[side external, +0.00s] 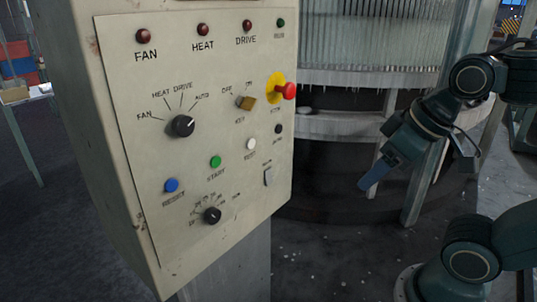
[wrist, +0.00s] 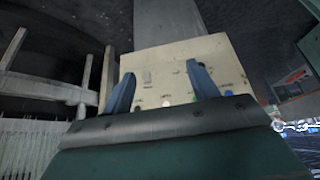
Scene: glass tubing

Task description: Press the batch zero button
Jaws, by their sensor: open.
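A beige control panel (side external: 205,130) fills the left and middle of the side view. Its small push buttons are a blue one (side external: 171,185) marked RESET, a green one (side external: 215,161) marked START, a white one (side external: 251,144) and a black one (side external: 278,129). The labels under the white and black buttons are too small to read surely, so I cannot tell which is batch zero. My gripper (side external: 371,182) hangs right of the panel, apart from it, fingers pointing down-left. In the wrist view my gripper (wrist: 160,68) is open and empty, with the panel (wrist: 175,60) beyond its fingers.
A red mushroom button on a yellow plate (side external: 289,91), a brass key switch (side external: 246,103), two black rotary knobs (side external: 183,125) and a toggle (side external: 268,177) share the panel. Signal lamps line its top. A large round machine (side external: 375,45) stands behind. Open space lies between gripper and panel.

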